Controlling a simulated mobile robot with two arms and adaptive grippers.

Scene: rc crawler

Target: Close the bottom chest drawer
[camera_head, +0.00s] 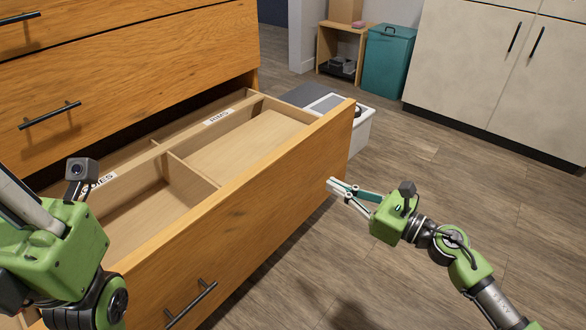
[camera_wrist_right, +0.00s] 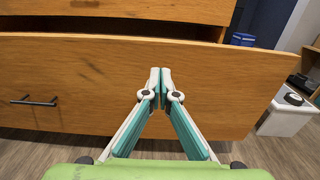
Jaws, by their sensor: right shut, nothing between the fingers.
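The wooden bottom chest drawer (camera_head: 250,200) is pulled far out and shows an open, divided inside. Its dark bar handle (camera_head: 190,305) is low on the front panel. In the right wrist view the drawer front (camera_wrist_right: 225,90) fills the middle, with the handle (camera_wrist_right: 33,102) at left. My right gripper (camera_head: 332,186) is shut and empty, its tips pointing at the right part of the drawer front; contact cannot be told. It also shows in the right wrist view (camera_wrist_right: 160,75). My left gripper (camera_head: 55,250) is over the drawer's left side, its fingertips unclear.
Upper chest drawers (camera_head: 130,90) look shut. A white box (camera_head: 355,125) stands on the floor beyond the drawer's right end. A teal bin (camera_head: 388,58), a small wooden shelf (camera_head: 340,50) and pale cabinets (camera_head: 490,75) stand at the back. The wooden floor (camera_head: 470,170) at right is clear.

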